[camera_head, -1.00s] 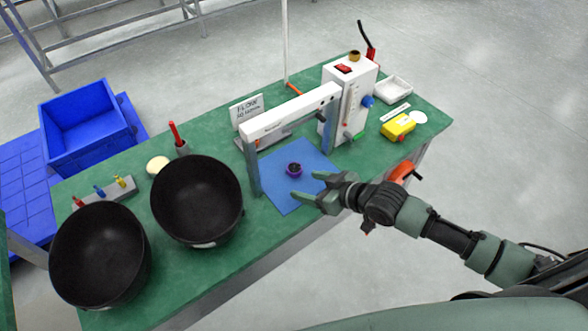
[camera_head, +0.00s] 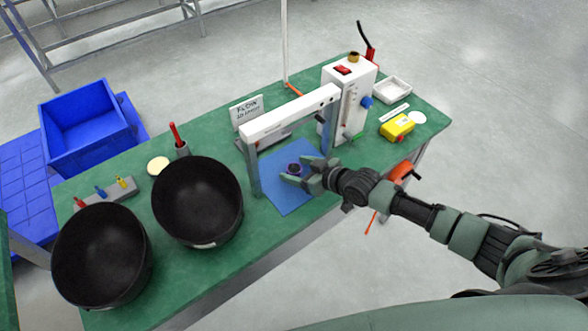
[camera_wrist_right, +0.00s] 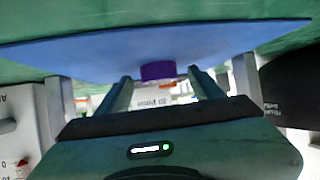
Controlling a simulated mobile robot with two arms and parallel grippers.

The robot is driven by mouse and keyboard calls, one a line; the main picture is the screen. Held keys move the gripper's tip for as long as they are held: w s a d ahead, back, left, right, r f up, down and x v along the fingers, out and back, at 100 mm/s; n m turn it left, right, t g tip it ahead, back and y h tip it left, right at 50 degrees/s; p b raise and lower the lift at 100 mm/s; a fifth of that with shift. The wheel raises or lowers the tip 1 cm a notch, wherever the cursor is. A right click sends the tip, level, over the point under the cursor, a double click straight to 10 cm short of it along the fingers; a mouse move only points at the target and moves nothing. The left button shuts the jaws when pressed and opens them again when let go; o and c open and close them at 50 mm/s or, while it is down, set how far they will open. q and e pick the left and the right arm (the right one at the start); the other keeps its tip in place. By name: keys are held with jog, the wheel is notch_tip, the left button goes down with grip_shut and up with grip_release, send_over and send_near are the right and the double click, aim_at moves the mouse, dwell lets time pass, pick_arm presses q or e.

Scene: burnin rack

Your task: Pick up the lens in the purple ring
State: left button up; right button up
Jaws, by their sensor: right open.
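The lens in the purple ring (camera_head: 294,168) is small and dark and sits on the blue mat (camera_head: 290,201). In the right wrist view the purple ring (camera_wrist_right: 158,71) shows near the blue mat (camera_wrist_right: 230,45), just beyond and between the two fingertips. My right gripper (camera_head: 298,171) is open and empty, with its fingers pointing left at the ring. In the right wrist view the open gripper (camera_wrist_right: 163,80) has clear space between its fingers. I cannot tell whether a finger touches the ring. My left gripper is not in view.
A white arch-shaped frame (camera_head: 290,117) stands over the mat's back edge, joined to a white box (camera_head: 346,100). Two black bowls (camera_head: 197,201) stand left of the mat. A yellow block (camera_head: 396,127) and a white tray (camera_head: 392,90) are at the right on the green table (camera_head: 255,237).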

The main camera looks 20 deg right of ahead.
jog(key=c, duration=1.4)
jog(key=shift+r, duration=0.1)
jog(key=shift+c, duration=0.2)
